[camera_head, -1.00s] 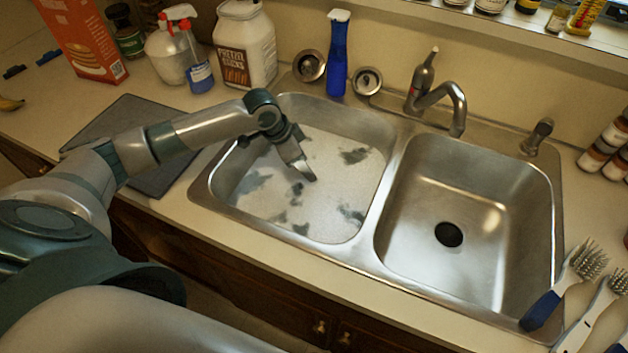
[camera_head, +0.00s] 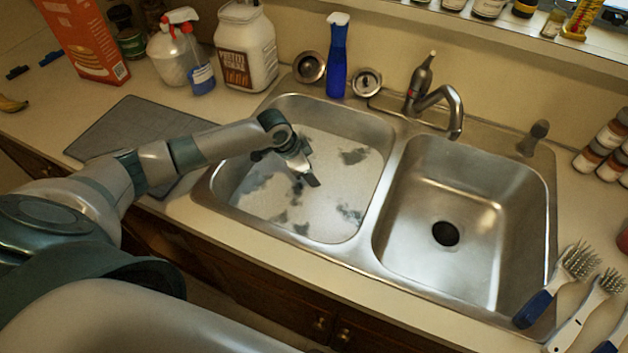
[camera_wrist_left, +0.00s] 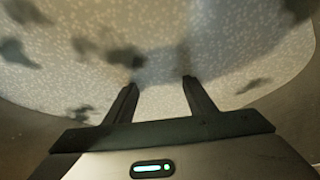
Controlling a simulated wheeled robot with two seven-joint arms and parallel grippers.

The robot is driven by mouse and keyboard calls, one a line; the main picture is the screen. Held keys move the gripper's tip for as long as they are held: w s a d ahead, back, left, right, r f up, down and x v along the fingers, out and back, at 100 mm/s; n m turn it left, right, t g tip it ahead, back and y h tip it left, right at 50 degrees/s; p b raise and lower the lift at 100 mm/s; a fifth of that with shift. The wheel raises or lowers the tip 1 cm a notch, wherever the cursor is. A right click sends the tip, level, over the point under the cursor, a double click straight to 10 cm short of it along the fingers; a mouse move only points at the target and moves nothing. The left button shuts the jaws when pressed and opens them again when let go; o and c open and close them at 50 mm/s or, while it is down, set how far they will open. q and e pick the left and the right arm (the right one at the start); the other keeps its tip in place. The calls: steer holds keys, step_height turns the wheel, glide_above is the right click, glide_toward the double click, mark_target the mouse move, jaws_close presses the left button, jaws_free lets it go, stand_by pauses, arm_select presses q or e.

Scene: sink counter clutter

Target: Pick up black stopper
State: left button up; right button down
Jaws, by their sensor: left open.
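I cannot make out a separate black stopper. A dark round spot, drain or stopper (camera_head: 446,233), sits in the floor of the right basin; I cannot tell which it is. The left basin (camera_head: 352,190) holds a whitish speckled surface with several dark patches, and whatever lies beneath is hidden. My left gripper (camera_head: 310,180) points down over that surface, inside the left basin. In the left wrist view its two fingers (camera_wrist_left: 158,84) are apart with nothing gripped between them, and blurred dark patches lie beyond the tips. My right gripper is not in view.
The metal divider and faucet (camera_head: 440,98) stand right of my gripper. Two round metal strainers (camera_head: 309,67) and a blue spray bottle (camera_head: 337,58) stand behind the basin. A dark mat (camera_head: 120,130) lies left. Brushes (camera_head: 560,280) lie at the lower right.

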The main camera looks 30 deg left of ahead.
mark_target(318, 175)
arm_select(q)
steer(key=shift+f, duration=0.15)
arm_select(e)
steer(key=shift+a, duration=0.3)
arm_select(q)
steer(key=c, duration=1.2)
steer(key=shift+o, duration=0.2)
steer(key=shift+w+r, duration=0.1)
steer(key=shift+r, duration=0.1)
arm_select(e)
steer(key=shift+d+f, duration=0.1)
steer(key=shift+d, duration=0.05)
